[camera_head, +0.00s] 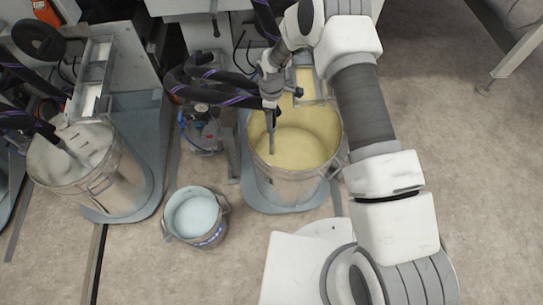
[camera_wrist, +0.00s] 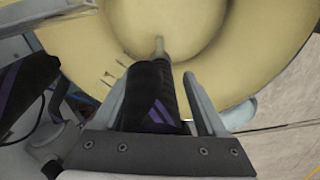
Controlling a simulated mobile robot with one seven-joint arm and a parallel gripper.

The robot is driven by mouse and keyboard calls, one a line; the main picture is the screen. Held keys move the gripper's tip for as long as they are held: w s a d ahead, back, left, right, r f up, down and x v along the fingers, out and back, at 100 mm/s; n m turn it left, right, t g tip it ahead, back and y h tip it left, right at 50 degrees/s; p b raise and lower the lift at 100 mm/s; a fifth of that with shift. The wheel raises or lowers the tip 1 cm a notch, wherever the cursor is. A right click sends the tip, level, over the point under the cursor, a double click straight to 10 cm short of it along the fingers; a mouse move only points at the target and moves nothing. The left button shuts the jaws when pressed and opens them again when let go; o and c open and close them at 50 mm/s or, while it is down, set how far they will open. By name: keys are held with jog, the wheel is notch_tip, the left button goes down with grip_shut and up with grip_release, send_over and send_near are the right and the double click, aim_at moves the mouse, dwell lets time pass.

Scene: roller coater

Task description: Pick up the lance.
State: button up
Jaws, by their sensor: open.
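The lance (camera_head: 271,135) stands nearly upright, its lower end reaching into a metal drum of yellow paint (camera_head: 297,137). In the wrist view the lance is a black sleeve with purple stripes (camera_wrist: 152,95), ending in a thin pale tip over the yellow. My gripper (camera_head: 271,92) is at the lance's upper part in the head view. In the wrist view my gripper (camera_wrist: 155,82) is open, with one finger on each side of the black sleeve. A gap shows at the right finger; contact at the left finger is hard to tell.
Black hoses with purple stripes (camera_head: 207,80) loop just left of my gripper. A pump (camera_head: 203,132) stands left of the drum. A small bucket of pale blue liquid (camera_head: 196,214) is in front. Another drum (camera_head: 125,165) with pale contents stands left. Open floor lies right.

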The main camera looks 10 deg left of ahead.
grip_shut()
jog(key=shift+r, duration=0.1)
dwell(1.2)
